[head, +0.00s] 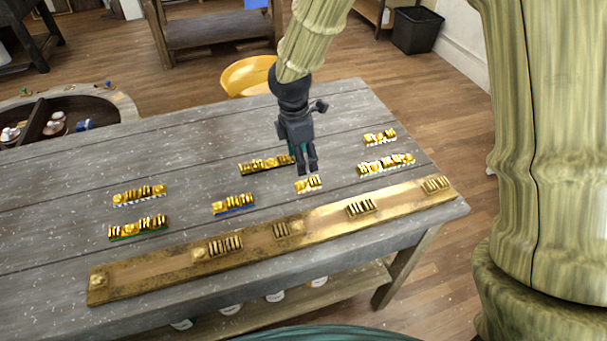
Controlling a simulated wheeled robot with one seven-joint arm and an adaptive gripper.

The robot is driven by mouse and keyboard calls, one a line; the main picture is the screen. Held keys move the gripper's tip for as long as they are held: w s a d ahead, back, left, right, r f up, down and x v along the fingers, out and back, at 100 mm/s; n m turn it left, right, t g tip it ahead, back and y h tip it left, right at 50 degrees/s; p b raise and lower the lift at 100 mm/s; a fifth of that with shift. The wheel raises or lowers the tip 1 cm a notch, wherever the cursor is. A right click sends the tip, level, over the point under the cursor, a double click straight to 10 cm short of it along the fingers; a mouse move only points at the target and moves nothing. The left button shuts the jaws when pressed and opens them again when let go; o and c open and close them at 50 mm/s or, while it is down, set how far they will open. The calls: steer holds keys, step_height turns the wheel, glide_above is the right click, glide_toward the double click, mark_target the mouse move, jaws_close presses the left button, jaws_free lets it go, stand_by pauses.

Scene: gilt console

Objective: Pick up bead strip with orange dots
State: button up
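Several short gold bead strips lie on a grey plank table (60,200). A small strip (309,184) with a pale dotted edge lies just below my gripper (307,171) in the picture. My gripper points down, its two fingers close together; whether they are parted cannot be made out. No strip is visibly held. Other strips have a blue edge (233,204), a green edge (138,228) or pale dotted edges, on the left (140,195) and right (386,163). One strip (262,164) is partly behind my gripper. Orange dots are too small to make out on any strip.
A long gilt bar (325,219) with ribbed pieces runs along the table's near edge. One more strip (380,137) lies at the far right. A yellow chair (247,76) stands behind the table. The table's far left is clear.

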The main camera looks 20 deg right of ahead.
mark_target(308, 181)
steer(key=s, duration=0.1)
steer(key=s+f, duration=0.1)
steer(key=shift+s+d+f, duration=0.15)
steer(key=shift+s+f, duration=0.05)
steer(key=shift+s, duration=0.15)
steer(key=w+f, duration=0.2)
steer(key=shift+w+f+p, duration=0.15)
steer(key=shift+f+p, duration=0.15)
steer(key=shift+p, duration=0.1)
steer(key=shift+w+d+f, duration=0.15)
steer(key=shift+w+f, duration=0.05)
steer(key=shift+f, duration=0.1)
steer(key=shift+s+d+f+p, duration=0.2)
steer(key=shift+s+f+p, duration=0.55)
steer(key=shift+s+p, duration=0.1)
steer(key=shift+f, duration=0.4)
steer(key=shift+w+d+f, duration=0.1)
steer(key=shift+w+f, duration=0.4)
steer(key=shift+f, duration=0.35)
steer(key=shift+s+r, duration=0.2)
steer(key=shift+s, duration=0.1)
steer(key=shift+w+f, duration=0.15)
steer(key=shift+w, duration=0.05)
steer(key=c, duration=0.9)
steer(key=shift+s, duration=0.1)
steer(key=shift+c, duration=1)
